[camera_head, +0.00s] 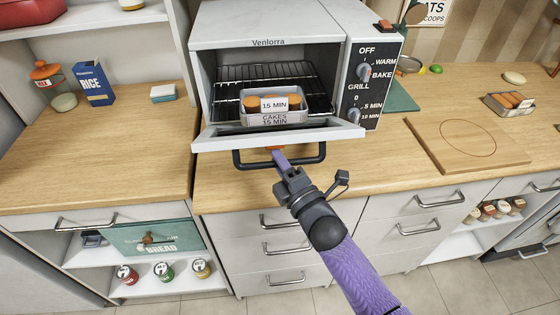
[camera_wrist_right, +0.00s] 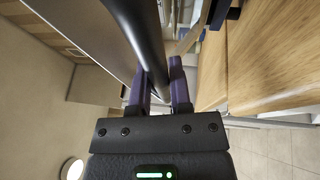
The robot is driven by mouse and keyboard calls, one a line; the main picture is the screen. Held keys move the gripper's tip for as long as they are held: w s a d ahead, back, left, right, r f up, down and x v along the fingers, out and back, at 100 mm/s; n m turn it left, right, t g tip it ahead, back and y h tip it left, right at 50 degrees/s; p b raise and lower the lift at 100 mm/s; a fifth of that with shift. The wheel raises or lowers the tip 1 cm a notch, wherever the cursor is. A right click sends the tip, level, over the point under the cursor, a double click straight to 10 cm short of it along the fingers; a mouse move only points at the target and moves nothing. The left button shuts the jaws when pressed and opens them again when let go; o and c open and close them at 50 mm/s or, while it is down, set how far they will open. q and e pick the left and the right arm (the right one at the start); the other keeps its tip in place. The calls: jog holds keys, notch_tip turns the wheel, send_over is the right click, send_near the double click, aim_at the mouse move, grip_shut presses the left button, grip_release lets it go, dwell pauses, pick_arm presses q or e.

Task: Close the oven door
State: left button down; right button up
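The white toaster oven (camera_head: 265,28) stands on the counter in the head view. Its door (camera_head: 215,140) is folded down and open, with a dark bar handle (camera_head: 244,164) along its front edge. My right gripper (camera_head: 277,156) is at the middle of this handle, its fingers across the bar. In the wrist view the dark handle (camera_wrist_right: 140,35) runs down to the two purple fingers (camera_wrist_right: 162,85), which stand a small gap apart. I cannot tell whether they squeeze the bar. My left gripper is in neither view.
A tray of cakes (camera_head: 272,118) sits inside the oven by the wire rack. The knob panel (camera_head: 370,90) is on its right side. A wooden board (camera_head: 450,150) lies on the right counter. Drawers (camera_head: 270,230) are below the door.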

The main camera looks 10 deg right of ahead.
jog(key=shift+o, duration=0.4)
jog(key=shift+d, duration=0.1)
jog(key=p+v, duration=0.1)
jog(key=v, duration=0.9)
